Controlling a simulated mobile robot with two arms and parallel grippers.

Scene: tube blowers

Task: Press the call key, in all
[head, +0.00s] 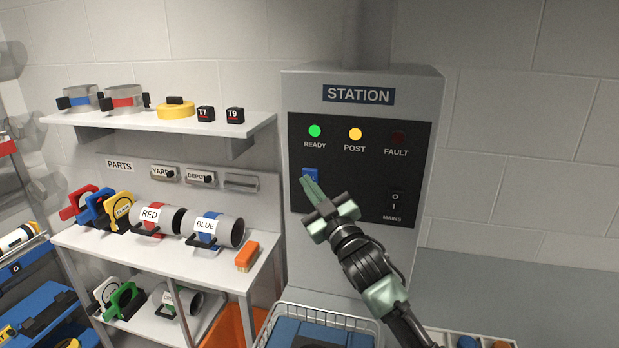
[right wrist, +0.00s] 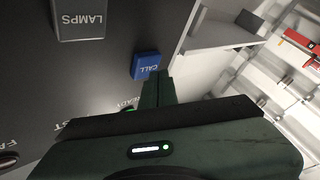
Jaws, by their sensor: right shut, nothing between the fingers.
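The blue call key (head: 309,174) sits on the black front panel of the station (head: 296,240), below the READY lamp. In the right wrist view the key (right wrist: 146,65) reads CALL, upside down. My right gripper (head: 308,183) is shut and empty, its fingertips at the key and covering its lower part in the head view. In the right wrist view the fingertips (right wrist: 157,76) end close by the key's edge; I cannot tell whether they touch it. My left gripper is not in view.
The READY lamp (head: 315,131) is green, the POST lamp (head: 355,134) amber, the FAULT lamp (head: 398,138) dark. A MAINS switch (head: 395,201) is at the panel's lower right. Shelves (head: 190,262) with tubes and parts stand left. A wire basket (head: 318,312) is below.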

